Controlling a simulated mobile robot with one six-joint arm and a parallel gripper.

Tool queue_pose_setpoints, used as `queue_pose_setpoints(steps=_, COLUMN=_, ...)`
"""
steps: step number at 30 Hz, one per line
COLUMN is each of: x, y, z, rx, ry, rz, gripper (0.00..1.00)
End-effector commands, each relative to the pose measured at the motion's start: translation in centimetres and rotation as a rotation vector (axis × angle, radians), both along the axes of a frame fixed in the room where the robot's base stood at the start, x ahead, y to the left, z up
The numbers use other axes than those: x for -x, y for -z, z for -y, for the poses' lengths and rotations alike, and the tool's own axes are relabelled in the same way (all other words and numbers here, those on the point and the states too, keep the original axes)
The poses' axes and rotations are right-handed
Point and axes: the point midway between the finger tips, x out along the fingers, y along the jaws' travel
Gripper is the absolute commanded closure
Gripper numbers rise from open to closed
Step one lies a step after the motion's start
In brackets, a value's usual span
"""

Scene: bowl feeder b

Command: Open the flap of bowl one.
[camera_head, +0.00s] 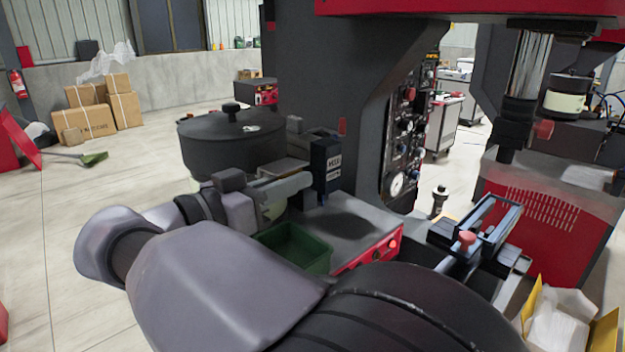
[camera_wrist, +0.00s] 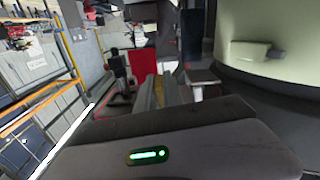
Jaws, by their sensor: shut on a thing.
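The dark bowl (camera_head: 225,145) with a knobbed lid stands on the feeder's bench in the head view. In the wrist view a pale green rounded wall (camera_wrist: 270,25) with a small tab fills the upper right. My gripper (camera_head: 300,183) points right, in front of the bowl and close to its lower side. In the wrist view my gripper's fingers (camera_wrist: 160,92) are close together on a narrow yellowish piece, which looks like part of the flap. Most of the flap is hidden by the fingers and my arm, so its angle cannot be told.
A dark green bin (camera_head: 295,247) sits below my gripper on the bench. A dark upright block (camera_head: 326,165) stands just right of the fingertips. A large dark press column (camera_head: 345,90) rises behind. Open floor lies to the left, with cardboard boxes (camera_head: 103,105) beyond.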

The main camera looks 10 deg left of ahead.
Motion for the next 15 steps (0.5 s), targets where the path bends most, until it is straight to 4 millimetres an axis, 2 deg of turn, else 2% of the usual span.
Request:
queue_pose_setpoints(steps=1, x=0.0, y=-0.04, z=-0.01, rx=-0.001, ry=0.0, rz=0.001, gripper=0.85)
queue_pose_setpoints(steps=4, x=0.01, y=-0.03, z=-0.01, rx=-0.001, ry=0.0, rz=0.001, gripper=0.67)
queue_pose_setpoints(steps=15, x=0.35, y=-0.11, z=-0.37, rx=0.0, ry=-0.001, rz=0.0, gripper=0.67)
